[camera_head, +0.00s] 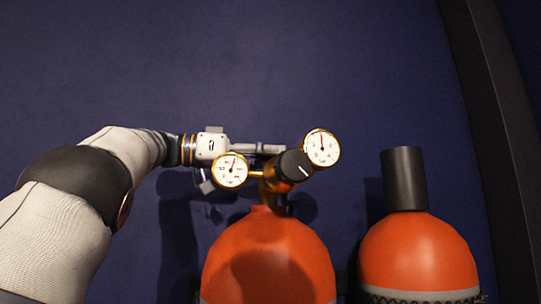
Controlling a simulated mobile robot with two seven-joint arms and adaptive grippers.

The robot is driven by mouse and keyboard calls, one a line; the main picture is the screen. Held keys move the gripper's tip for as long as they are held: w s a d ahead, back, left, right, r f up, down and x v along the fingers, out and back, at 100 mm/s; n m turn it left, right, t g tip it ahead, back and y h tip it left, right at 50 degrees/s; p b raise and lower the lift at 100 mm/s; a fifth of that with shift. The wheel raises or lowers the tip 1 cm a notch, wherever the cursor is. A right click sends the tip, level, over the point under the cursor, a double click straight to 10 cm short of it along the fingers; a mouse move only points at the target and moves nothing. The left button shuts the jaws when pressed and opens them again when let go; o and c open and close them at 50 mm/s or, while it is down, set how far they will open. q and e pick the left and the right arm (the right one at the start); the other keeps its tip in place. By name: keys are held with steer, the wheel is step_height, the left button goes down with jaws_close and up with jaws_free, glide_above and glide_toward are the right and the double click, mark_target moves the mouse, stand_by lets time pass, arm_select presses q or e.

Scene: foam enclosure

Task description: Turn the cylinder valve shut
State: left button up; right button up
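An orange gas cylinder (300,245) stands upright at the lower middle. A brass valve body (271,186) rises from its top. A black round knob (293,166) with a white mark line sits on it. Two white-faced gauges flank the knob, one at its left (230,170) and one at its upper right (322,148). My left gripper (268,149) reaches in from the left, behind the left gauge, with its fingers pointing at the valve. Its fingertips end close to the knob's far upper-left side; I cannot tell if they touch it. The finger gap is hidden. My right gripper is out of view.
A second orange cylinder (418,250) with a black cap (404,178) stands at the right, with a gap between the two. A dark blue wall (300,60) is behind. A dark upright frame (492,110) runs down the right side. The space above the gauges is clear.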

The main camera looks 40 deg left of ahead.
arm_select(q)
steer(key=shift+m+g+h, duration=0.7)
steer(key=shift+g+h, duration=0.1)
steer(key=o, duration=1.2)
steer(key=shift+c, duration=0.2)
steer(key=shift+a, duration=0.1)
steer(key=v, duration=0.7)
steer(key=shift+s, duration=0.2)
